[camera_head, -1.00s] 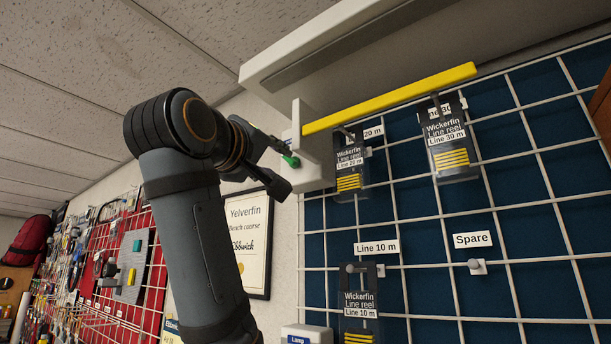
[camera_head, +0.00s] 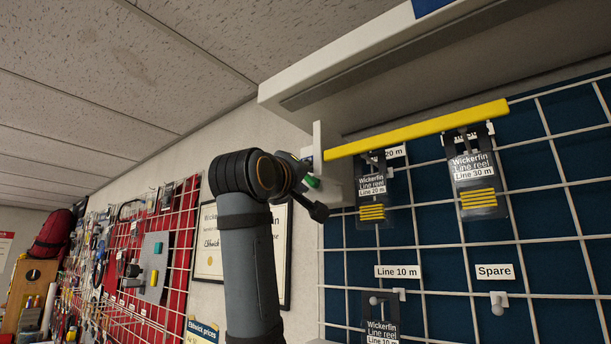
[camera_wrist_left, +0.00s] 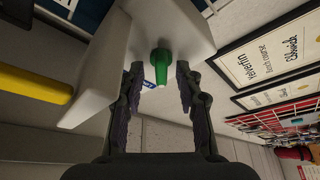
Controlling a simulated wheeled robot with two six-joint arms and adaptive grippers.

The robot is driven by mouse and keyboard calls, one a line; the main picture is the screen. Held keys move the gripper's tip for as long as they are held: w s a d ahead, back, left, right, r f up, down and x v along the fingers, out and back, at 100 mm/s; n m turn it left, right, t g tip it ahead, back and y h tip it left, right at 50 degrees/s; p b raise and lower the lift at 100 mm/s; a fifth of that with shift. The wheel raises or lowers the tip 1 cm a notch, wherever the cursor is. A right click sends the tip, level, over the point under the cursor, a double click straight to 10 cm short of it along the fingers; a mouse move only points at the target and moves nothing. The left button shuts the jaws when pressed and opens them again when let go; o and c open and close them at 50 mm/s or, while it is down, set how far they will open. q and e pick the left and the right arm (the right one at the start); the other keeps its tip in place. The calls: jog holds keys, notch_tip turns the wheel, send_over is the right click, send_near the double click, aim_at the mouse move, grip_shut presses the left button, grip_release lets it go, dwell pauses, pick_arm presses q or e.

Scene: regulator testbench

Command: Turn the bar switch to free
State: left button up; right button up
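The bar switch shows as a green knob (camera_head: 312,182) on a white housing at the left end of the yellow bar (camera_head: 420,130). In the left wrist view, the green knob (camera_wrist_left: 164,68) lies between the two dark fingers. My left gripper (camera_wrist_left: 160,80) is open, with a finger on each side of the knob and visible gaps. In the head view, my left gripper (camera_head: 310,192) is beside the knob, partly hidden by its own wrist. A small blue-and-white label (camera_wrist_left: 148,84) sits beside the knob, too small to read. My right gripper is not in view.
The yellow bar runs in front of the hooks with the 20 m reel (camera_head: 371,196) and 30 m reel (camera_head: 474,182). A 10 m reel (camera_head: 381,328) hangs lower. An empty hook (camera_head: 498,303) is under the Spare label. A white shelf (camera_head: 300,92) overhangs above.

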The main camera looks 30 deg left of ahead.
pick_arm(q)
jog(key=shift+w+f, duration=0.1)
jog(key=shift+w, duration=0.1)
jog(key=shift+c, duration=1.2)
jog(key=shift+w, duration=0.15)
jog(key=shift+c, duration=2.4)
grip_shut()
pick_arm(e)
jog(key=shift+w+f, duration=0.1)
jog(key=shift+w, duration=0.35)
